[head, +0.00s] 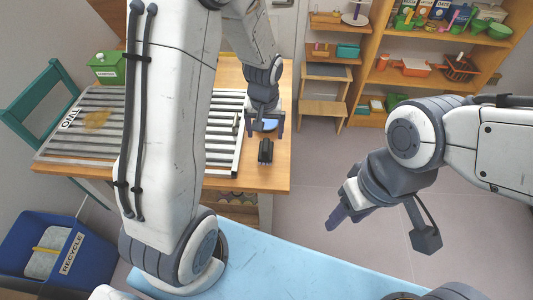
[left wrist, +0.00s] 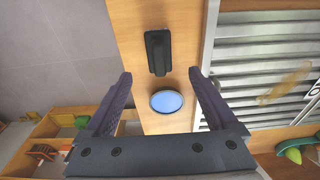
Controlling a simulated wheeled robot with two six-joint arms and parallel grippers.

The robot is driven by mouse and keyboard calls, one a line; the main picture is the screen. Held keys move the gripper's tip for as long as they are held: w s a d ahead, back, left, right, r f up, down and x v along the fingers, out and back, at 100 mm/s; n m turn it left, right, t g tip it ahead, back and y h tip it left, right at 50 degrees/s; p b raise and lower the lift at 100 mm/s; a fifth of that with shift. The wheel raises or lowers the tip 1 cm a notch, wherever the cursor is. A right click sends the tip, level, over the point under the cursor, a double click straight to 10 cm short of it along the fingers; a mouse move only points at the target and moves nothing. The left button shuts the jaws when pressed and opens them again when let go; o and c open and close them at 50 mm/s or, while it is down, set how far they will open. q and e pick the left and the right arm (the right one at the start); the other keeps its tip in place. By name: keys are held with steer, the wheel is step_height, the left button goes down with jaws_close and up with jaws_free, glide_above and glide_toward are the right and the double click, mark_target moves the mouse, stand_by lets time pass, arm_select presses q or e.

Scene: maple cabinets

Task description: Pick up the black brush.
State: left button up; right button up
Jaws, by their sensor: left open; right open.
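The black brush (head: 265,150) lies on the wooden table near its right edge, beside the slatted metal rack. It also shows in the left wrist view (left wrist: 158,52), upper middle, just beyond the fingertips. My left gripper (head: 265,129) is open and empty above the table, on the far side of the brush in the head view. Its two fingers show apart in the left wrist view (left wrist: 160,75). A round blue disc (left wrist: 167,101) lies on the table between the fingers as seen there. My right gripper (head: 337,214) is empty and well right of the table.
The slatted rack (head: 215,152) covers much of the wooden table (head: 274,178). A green compost box (head: 108,66) stands at the back left. A blue recycle bin (head: 38,250) is at the lower left. Shelves (head: 368,78) stand at the back right. Open floor lies right of the table.

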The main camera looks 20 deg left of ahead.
mark_target(266, 144)
arm_select(q)
steer(key=f, duration=0.8)
steer(key=shift+w+f, duration=0.2)
steer(key=shift+w, duration=0.2)
jaws_close()
steer(key=shift+r, duration=0.45)
steer(key=r, duration=0.3)
steer(key=shift+d+r, duration=0.3)
steer(key=shift+r, duration=0.05)
steer(key=s+d+r+b, duration=0.1)
steer(key=s+d+r, duration=0.2)
steer(key=d+r, duration=0.3)
steer(key=d, duration=0.4)
steer(key=shift+d+r, duration=0.25)
steer(key=shift+d, duration=0.05)
